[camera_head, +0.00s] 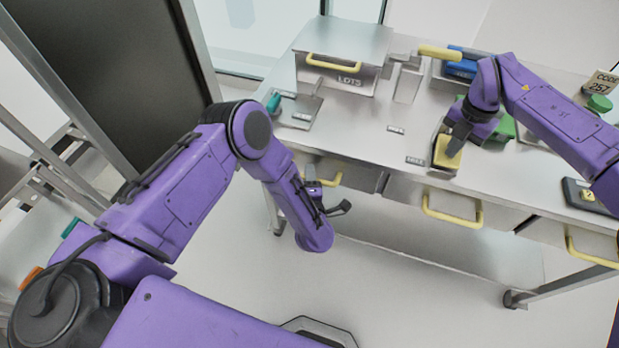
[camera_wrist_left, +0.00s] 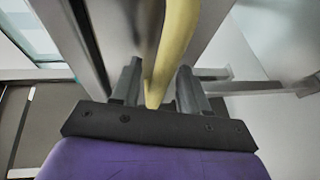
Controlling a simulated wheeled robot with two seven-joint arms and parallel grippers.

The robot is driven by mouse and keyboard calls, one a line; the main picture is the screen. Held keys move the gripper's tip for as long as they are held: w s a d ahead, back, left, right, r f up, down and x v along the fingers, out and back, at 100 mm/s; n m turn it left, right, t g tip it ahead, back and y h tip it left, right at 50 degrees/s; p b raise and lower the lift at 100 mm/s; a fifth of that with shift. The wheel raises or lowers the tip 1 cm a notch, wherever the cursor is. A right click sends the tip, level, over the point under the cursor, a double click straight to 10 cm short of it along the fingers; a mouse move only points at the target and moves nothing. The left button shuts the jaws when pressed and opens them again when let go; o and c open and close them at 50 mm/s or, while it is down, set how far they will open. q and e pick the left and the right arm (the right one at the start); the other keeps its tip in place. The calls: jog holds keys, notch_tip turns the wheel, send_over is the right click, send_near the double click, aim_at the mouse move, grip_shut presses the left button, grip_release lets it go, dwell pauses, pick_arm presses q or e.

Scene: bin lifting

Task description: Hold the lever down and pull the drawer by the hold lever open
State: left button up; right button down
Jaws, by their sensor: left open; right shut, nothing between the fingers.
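The hold lever (camera_head: 444,155) is a yellow block at the bench's front edge. My right gripper (camera_head: 457,141) is shut and empty, with its fingertips over the lever's top; they appear to touch it. The left drawer (camera_head: 355,176), under the bench top, has a yellow handle (camera_head: 326,181). My left gripper (camera_head: 328,198) is at that handle, partly hidden by its own wrist. In the left wrist view, the yellow handle (camera_wrist_left: 173,45) runs between the open fingers of my left gripper (camera_wrist_left: 158,85). A middle drawer (camera_head: 405,190) with a yellow handle (camera_head: 452,213) appears closed below the lever.
On the bench (camera_head: 360,135) stand a grey lidded box (camera_head: 335,80), a yellow-topped lever (camera_head: 440,52) and a blue item (camera_head: 460,68). A dark panel (camera_head: 585,196) lies at the right. Open floor (camera_head: 400,305) lies in front.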

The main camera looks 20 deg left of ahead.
pick_arm(q)
grip_shut()
jog(key=s, duration=0.6)
grip_release()
jog(key=shift+s, duration=0.1)
